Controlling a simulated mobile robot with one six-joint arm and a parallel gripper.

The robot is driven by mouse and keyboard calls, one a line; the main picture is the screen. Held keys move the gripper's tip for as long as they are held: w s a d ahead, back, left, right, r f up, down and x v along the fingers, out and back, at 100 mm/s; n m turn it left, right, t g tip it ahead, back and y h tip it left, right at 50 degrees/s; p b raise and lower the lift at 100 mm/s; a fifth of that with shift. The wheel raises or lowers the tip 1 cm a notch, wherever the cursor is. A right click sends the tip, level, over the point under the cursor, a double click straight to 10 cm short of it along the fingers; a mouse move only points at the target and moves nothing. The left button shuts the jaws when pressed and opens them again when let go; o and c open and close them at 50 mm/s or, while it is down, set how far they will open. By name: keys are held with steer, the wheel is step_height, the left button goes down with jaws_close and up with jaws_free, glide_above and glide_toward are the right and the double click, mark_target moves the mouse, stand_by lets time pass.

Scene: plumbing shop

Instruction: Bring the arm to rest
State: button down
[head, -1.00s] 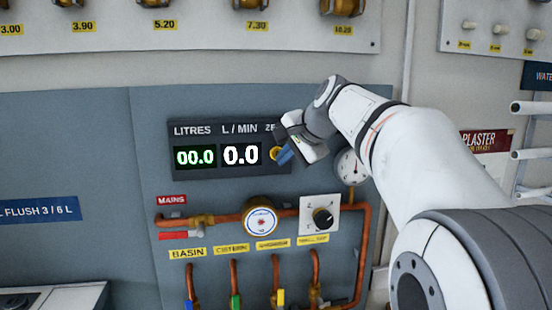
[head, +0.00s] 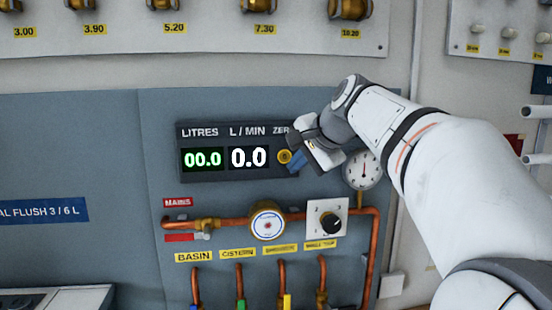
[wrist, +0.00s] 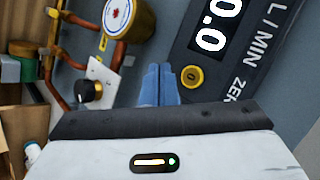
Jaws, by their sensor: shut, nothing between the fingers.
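My gripper (head: 297,161) is in front of the meter panel, just right of the yellow zero button (head: 284,157) in the head view. Its blue fingers (wrist: 158,85) are together and empty in the wrist view. The yellow button also shows in the wrist view (wrist: 191,77), to the right of the fingertips and apart from them in the picture. The display (head: 230,158) reads 00.0 litres and 0.0 L/min. My arm reaches in from the right, and its wrist hides part of the panel's right end.
Below the display are copper pipes with a round meter (head: 267,221), a black selector knob (head: 330,223) and a red mains lever (head: 182,238). A pressure gauge (head: 362,169) is close below my wrist. Brass fittings on a board (head: 200,40) are above.

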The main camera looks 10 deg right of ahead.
steer(key=s+f+n+g+h+b, duration=0.2)
steer(key=s+f+n, duration=0.3)
steer(key=s+f, duration=0.8)
steer(key=s+a+f+n+g+h+b, duration=0.1)
steer(key=s+f+n, duration=0.5)
steer(key=s+f, duration=0.7)
step_height(320, 180, down, 8)
steer(key=g+b, duration=0.1)
steer(key=g, duration=0.1)
steer(key=shift+r+g+h, duration=0.2)
steer(key=shift+g+h, duration=0.1)
steer(key=shift+h, duration=0.1)
